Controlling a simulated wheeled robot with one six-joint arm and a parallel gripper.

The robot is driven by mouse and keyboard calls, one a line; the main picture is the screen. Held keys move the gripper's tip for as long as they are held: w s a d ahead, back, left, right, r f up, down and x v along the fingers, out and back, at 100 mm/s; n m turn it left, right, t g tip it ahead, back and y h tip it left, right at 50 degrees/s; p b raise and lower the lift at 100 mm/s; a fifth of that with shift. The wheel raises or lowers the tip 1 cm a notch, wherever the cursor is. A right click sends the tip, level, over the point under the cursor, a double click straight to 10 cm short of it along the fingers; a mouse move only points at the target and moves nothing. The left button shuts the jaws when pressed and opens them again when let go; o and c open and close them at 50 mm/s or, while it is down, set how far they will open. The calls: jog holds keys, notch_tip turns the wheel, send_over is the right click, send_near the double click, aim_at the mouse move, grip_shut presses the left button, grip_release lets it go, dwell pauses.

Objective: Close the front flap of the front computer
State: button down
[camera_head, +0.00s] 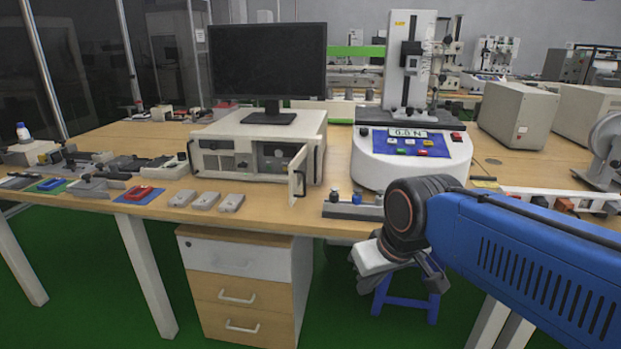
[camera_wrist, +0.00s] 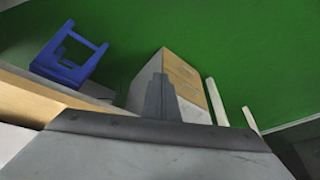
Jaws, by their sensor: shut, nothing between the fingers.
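The front computer (camera_head: 258,133) is a beige desktop case on the wooden bench, with a black monitor (camera_head: 268,62) on top. Its front flap (camera_head: 298,172) stands open at the right part of the case front, jutting toward me. Dark bays and sockets show in the front to the left of the flap. My gripper (camera_head: 434,277) is below and right of the flap, near the bench's front edge and apart from the computer. In the wrist view my gripper (camera_wrist: 160,92) is shut and empty. The computer and flap are not seen there.
A force tester with a round white base (camera_head: 410,158) stands right of the computer. Small grey blocks (camera_head: 205,201) and a strip with knobs (camera_head: 353,208) lie along the front edge. Below are a drawer cabinet (camera_head: 236,262) and blue stool (camera_head: 405,303); the stool also shows in the wrist view (camera_wrist: 70,62).

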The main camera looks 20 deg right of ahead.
jog(key=w+d+r+y, duration=0.2)
jog(key=w+d+r, duration=0.25)
jog(key=w, duration=0.55)
jog(key=w+d+r+n+y, duration=0.1)
jog(key=w+d+r, duration=0.2)
jog(key=w+r, duration=0.5)
jog(key=w+d+r+y, duration=0.2)
jog(key=w+d+r, duration=0.2)
jog(key=w, duration=0.8)
jog(key=w+a+f, duration=0.3)
jog(key=a+f, duration=0.5)
jog(key=a, duration=0.1)
jog(key=shift+w+f, duration=0.15)
jog(key=shift+w, duration=0.05)
jog(key=shift+a, duration=0.15)
